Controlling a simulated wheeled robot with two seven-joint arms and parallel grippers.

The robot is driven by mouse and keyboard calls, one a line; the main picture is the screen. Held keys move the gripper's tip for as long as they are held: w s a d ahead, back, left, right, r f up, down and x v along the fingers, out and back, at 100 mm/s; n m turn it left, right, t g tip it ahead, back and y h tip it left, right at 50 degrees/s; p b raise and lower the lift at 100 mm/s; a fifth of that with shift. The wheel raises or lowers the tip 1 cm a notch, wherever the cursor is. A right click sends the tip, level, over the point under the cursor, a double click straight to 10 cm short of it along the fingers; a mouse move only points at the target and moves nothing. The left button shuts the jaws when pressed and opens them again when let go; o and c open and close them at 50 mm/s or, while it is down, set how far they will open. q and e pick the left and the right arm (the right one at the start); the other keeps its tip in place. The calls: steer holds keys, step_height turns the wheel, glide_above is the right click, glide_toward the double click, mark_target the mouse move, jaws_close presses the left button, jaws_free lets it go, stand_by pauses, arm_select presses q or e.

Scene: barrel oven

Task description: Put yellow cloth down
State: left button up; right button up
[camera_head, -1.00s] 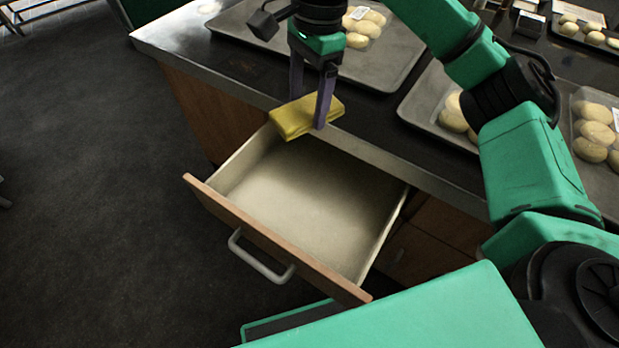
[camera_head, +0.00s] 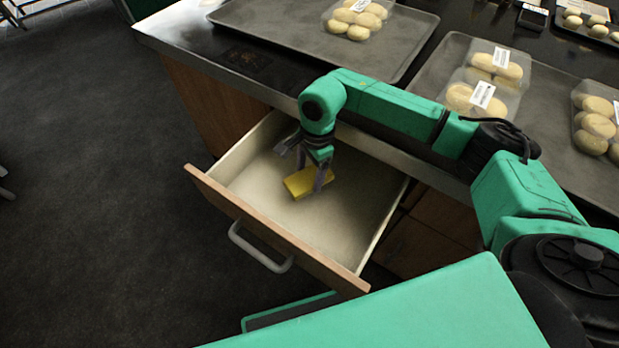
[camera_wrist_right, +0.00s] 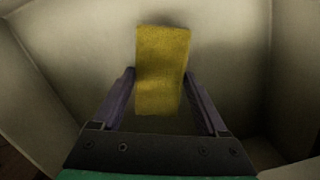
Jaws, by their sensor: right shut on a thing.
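The yellow cloth (camera_head: 299,184) is a small folded block inside the open drawer (camera_head: 345,235). My right gripper (camera_head: 311,182) reaches down into the drawer and is shut on the cloth, one finger on each side. In the right wrist view the cloth (camera_wrist_right: 162,65) lies between the two fingers of the right gripper (camera_wrist_right: 160,88), over the pale drawer bottom. I cannot tell whether the cloth touches the drawer bottom. My left gripper is not in view.
The drawer is otherwise empty, with a wooden front and a grey handle (camera_head: 258,250). The dark counter (camera_head: 285,88) above holds trays (camera_head: 262,22) with packs of round buns (camera_head: 358,18). Dark floor lies to the left.

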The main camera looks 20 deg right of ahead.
mark_target(310, 176)
steer(key=shift+f, duration=1.55)
steer(key=o, duration=1.2)
steer(key=shift+f, duration=0.1)
steer(key=shift+o, duration=0.2)
step_height(310, 176, up, 12)
steer(key=d, duration=0.1)
steer(key=shift+w+d, duration=0.2)
